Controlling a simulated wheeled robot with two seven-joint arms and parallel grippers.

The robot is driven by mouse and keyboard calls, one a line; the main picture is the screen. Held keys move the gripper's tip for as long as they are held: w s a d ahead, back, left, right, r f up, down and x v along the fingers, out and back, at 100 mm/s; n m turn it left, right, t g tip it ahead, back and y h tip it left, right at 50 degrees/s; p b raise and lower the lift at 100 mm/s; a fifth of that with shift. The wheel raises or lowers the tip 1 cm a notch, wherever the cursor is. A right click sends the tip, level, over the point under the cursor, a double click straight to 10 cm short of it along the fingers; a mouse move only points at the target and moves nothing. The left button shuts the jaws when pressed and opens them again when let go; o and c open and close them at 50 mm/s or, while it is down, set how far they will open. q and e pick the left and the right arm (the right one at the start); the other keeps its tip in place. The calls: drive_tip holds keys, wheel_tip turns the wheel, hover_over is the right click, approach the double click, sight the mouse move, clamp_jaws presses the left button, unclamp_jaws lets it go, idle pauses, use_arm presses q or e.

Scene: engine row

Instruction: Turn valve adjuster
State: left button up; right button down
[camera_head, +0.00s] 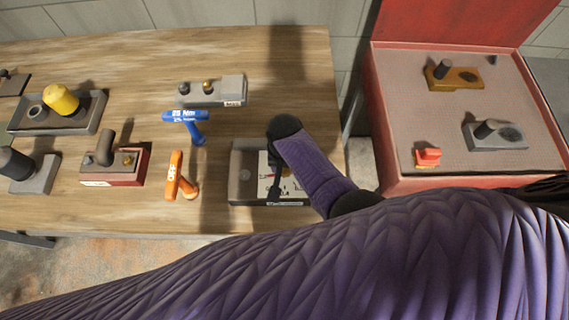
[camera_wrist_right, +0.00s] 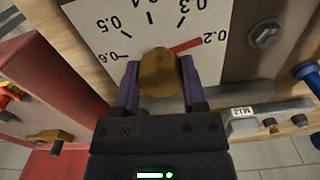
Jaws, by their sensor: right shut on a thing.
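The valve adjuster's brass knob (camera_wrist_right: 158,72) sits at the middle of a white dial plate (camera_wrist_right: 110,38). The dial carries numbers from 0.2 to 0.6, and a red pointer (camera_wrist_right: 186,46) beside the knob points at about 0.2. My right gripper (camera_wrist_right: 160,84) is shut on the knob, with a purple finger on each side. In the head view my right gripper (camera_head: 274,180) reaches down over the grey valve adjuster box (camera_head: 243,172) near the table's right front. The gripper and wrist hide the knob and part of the dial there. My left gripper is not in view.
A blue torque tool (camera_head: 186,116) and an orange one (camera_head: 174,178) stand left of the box. A grey M12 block (camera_head: 232,88) lies behind. A red open case (camera_head: 400,187) with metal parts is on the right. Other part holders crowd the table's left side.

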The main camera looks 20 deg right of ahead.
drive_tip(key=n+p, duration=0.1)
drive_tip(key=n, duration=0.2)
drive_tip(key=shift+n, duration=0.3)
drive_tip(key=shift+n+p, duration=0.6)
drive_tip(key=shift+n, duration=1.2)
drive_tip(key=shift+c, duration=0.7)
unclamp_jaws()
